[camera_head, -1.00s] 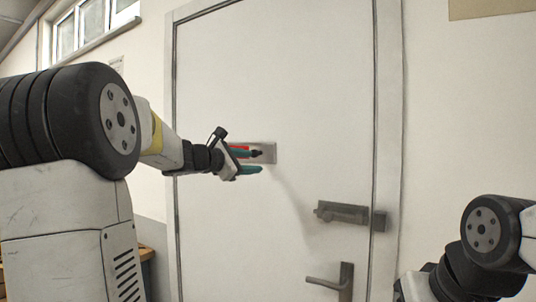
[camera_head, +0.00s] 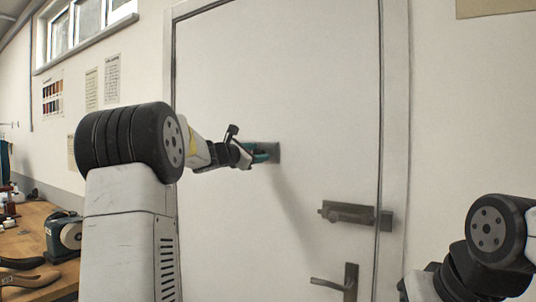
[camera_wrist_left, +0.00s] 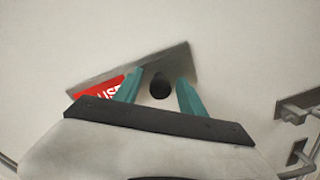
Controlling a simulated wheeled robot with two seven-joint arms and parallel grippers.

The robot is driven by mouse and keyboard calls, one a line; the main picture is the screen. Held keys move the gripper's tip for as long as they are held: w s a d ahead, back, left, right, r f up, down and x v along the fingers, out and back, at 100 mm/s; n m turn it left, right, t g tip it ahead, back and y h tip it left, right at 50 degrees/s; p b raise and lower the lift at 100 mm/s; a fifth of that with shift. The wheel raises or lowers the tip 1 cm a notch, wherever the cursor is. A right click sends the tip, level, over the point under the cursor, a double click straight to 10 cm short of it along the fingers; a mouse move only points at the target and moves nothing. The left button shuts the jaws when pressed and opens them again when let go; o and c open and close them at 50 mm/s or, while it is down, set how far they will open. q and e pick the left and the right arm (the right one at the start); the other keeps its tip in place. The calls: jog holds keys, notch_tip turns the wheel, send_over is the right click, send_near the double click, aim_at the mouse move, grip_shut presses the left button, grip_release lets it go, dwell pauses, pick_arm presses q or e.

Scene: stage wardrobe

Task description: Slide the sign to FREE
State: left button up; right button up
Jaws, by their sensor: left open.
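The sign is a grey metal plate on the white door (camera_head: 300,80); its right end (camera_head: 276,153) shows past my gripper in the head view. In the left wrist view the sign plate (camera_wrist_left: 180,58) looks tilted, with a red field (camera_wrist_left: 97,98) carrying partly hidden white letters at its left. A dark round knob (camera_wrist_left: 159,86) stands on the plate. My left gripper (camera_head: 262,153) has teal fingers and is open at the sign. In the wrist view its fingertips (camera_wrist_left: 160,85) are on either side of the knob, with gaps visible. My right gripper is out of view.
A bolt (camera_head: 347,213) and a lever handle (camera_head: 340,283) sit lower on the door, toward its right edge. A wooden bench (camera_head: 30,245) with tools is at the left. The door face around the sign is clear.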

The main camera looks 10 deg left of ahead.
pick_arm(q)
grip_shut()
dwell(1.4)
